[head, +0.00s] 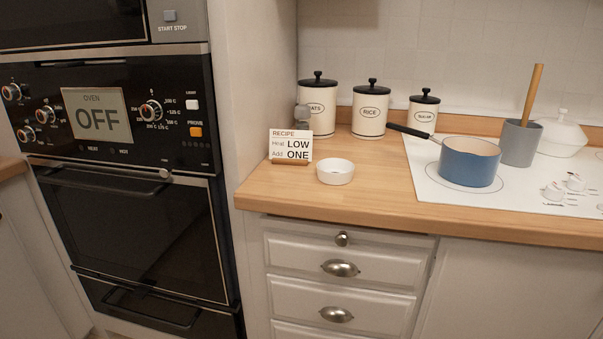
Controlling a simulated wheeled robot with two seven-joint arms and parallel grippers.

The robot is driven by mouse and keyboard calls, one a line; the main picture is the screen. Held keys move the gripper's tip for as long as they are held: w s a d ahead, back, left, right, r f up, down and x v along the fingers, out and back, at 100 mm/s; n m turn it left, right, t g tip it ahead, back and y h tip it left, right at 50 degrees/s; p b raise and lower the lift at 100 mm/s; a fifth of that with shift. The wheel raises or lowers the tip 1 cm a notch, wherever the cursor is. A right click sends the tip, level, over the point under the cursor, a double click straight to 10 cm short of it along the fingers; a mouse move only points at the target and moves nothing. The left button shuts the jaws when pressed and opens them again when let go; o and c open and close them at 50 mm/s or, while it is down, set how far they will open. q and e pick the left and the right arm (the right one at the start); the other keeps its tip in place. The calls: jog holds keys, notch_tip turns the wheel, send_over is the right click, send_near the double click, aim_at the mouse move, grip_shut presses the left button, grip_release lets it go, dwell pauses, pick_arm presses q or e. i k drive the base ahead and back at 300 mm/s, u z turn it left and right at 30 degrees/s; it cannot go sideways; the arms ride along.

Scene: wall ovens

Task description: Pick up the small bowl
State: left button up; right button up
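A small white bowl (336,172) sits upright on the wooden counter, near its front edge, just right of the recipe card. Its inside looks empty from here. Neither of my grippers shows in the head view.
A recipe card (290,146) stands left of the bowl on the counter (390,205). Canisters (369,110) line the back. A blue pot (469,163) sits on the white cooktop (500,196), its handle pointing left. The wall oven (130,190) is at left, its display reading OFF. Drawers (340,268) are below.

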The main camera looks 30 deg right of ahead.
aim_at(332, 171)
jog(key=u, duration=0.65)
jog(key=i, duration=1.15)
jog(key=z, duration=2.4)
jog(key=i, duration=0.5)
jog(key=z, duration=0.05)
